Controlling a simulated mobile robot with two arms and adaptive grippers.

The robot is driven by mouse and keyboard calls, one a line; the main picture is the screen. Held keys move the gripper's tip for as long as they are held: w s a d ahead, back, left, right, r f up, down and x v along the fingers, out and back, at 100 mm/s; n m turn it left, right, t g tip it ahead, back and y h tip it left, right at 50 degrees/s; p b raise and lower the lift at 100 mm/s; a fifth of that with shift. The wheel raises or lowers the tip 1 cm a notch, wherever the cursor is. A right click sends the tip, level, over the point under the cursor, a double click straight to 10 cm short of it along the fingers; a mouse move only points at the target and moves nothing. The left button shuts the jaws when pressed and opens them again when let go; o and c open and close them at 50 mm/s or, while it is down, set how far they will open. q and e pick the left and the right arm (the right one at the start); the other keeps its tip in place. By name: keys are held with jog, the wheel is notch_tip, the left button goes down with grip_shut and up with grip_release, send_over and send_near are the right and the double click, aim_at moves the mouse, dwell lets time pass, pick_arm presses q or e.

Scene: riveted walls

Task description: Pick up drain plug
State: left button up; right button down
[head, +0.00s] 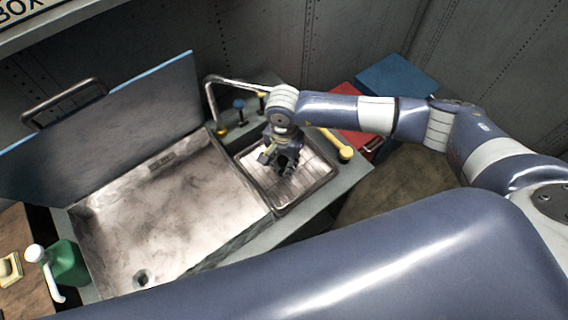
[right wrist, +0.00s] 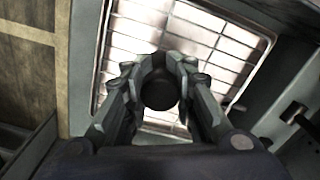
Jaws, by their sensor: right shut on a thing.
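My right gripper (head: 284,166) reaches down over the small rack tray beside the sink in the head view. In the right wrist view, the right gripper (right wrist: 160,92) is shut on a dark round drain plug (right wrist: 159,94) between its fingertips. The grid of the rack (right wrist: 195,50) lies behind the plug. The plug is hidden or too small to make out in the head view. The sink basin (head: 165,215) is empty, with its drain hole (head: 143,277) open near the front. My left gripper is not in view.
A raised blue-edged lid (head: 110,130) stands behind the sink. A curved faucet (head: 212,100) and blue-topped valve (head: 239,105) rise near the rack tray (head: 325,178). A green bottle (head: 68,264) stands at left. Red (head: 345,118) and blue boxes (head: 396,78) lie behind my right arm.

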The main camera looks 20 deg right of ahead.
jog(key=shift+r, duration=0.3)
notch_tip(320, 180, up, 2)
jog(key=shift+s+d+r+b, duration=0.1)
jog(key=shift+b, duration=0.95)
jog(key=s+d+b, duration=0.2)
jog(key=s+d, duration=0.1)
jog(key=s, duration=0.4)
jog(key=s+d+r+b, duration=0.1)
jog(key=s+d+b, duration=0.2)
jog(key=s, duration=0.4)
jog(key=shift+s+r+b, duration=0.3)
jog(key=shift+b, duration=0.05)
